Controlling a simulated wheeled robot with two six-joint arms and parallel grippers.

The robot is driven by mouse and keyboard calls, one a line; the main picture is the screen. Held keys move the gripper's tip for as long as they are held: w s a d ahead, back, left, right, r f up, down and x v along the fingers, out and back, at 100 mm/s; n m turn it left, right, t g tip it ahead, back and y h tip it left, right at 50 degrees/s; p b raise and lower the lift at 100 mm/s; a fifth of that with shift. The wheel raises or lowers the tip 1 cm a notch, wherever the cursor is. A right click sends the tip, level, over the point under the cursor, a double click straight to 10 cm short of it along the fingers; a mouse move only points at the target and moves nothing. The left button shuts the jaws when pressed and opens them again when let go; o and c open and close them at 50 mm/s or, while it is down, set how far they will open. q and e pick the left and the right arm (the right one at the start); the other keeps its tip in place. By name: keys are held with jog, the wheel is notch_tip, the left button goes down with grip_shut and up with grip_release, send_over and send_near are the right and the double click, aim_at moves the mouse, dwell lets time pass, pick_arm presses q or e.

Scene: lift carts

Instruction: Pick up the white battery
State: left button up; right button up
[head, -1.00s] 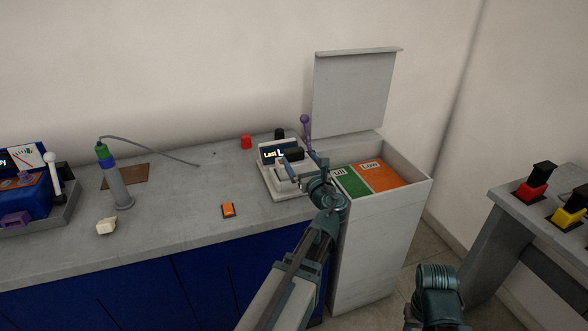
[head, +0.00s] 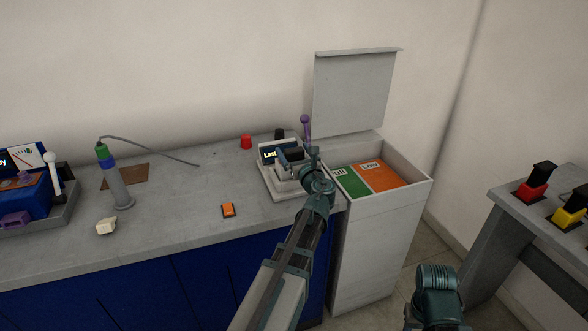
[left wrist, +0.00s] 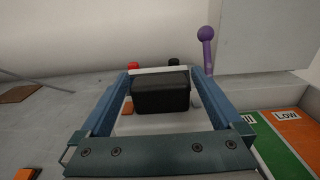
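The battery tester-like device (head: 268,155) with a lit display stands at the counter's right end. A black block (left wrist: 160,95), like the black tops on the coloured batteries at right, sits at it with a pale surface below; I take it for the white battery's top. Its body is mostly hidden. My left gripper (head: 298,158) is open at the device. In the left wrist view its fingers (left wrist: 159,76) lie on either side of the black block; I cannot tell whether they touch it. My right gripper is not in view; only part of that arm shows.
A purple-knobbed lever (head: 306,122) stands behind the gripper. An open bin (head: 380,225) with green and orange panels is to the right. Red (head: 534,188) and yellow (head: 569,213) batteries stand on the right-hand cart. An orange button (head: 228,210) and small white block (head: 106,226) lie left.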

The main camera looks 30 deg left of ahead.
pick_arm(q)
grip_shut()
dwell(0.3)
jog(key=shift+r, duration=0.1)
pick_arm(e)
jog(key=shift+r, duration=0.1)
